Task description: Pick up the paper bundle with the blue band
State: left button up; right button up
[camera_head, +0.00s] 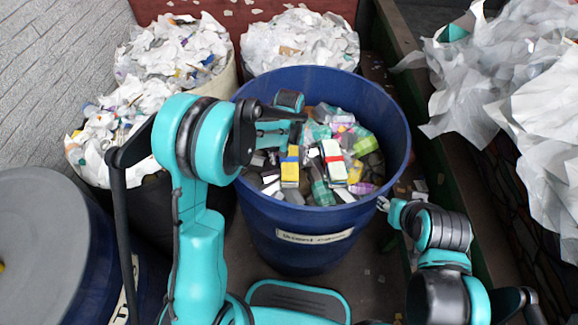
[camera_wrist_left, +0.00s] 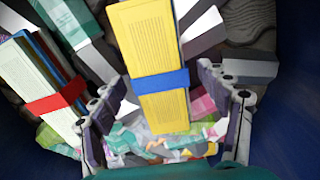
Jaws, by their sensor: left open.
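The paper bundle with the blue band (camera_head: 290,174) is yellow and lies among other waste inside the large blue barrel (camera_head: 398,110). In the left wrist view the yellow bundle (camera_wrist_left: 152,45) stands out clearly, its blue band around the part between my fingers. My left gripper (camera_head: 294,122) reaches into the barrel just above the bundle. In the left wrist view the left gripper (camera_wrist_left: 166,90) is open, one finger on each side of the bundle, with gaps showing. My right gripper (camera_head: 384,204) is outside the barrel at its right; its finger opening is unclear.
A white bundle with a red band (camera_head: 334,165) lies right of the yellow one; it is at left in the wrist view (camera_wrist_left: 30,75). Bottles and boxes surround them. Paper-filled bins (camera_head: 300,40) stand behind, crumpled sheets (camera_head: 500,70) at right, a lidded drum (camera_head: 45,235) at left.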

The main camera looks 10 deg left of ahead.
pick_arm(q)
jog(key=shift+f, duration=0.5)
jog(key=shift+r, duration=0.1)
jog(key=c, duration=1.5)
jog(key=shift+o, duration=0.2)
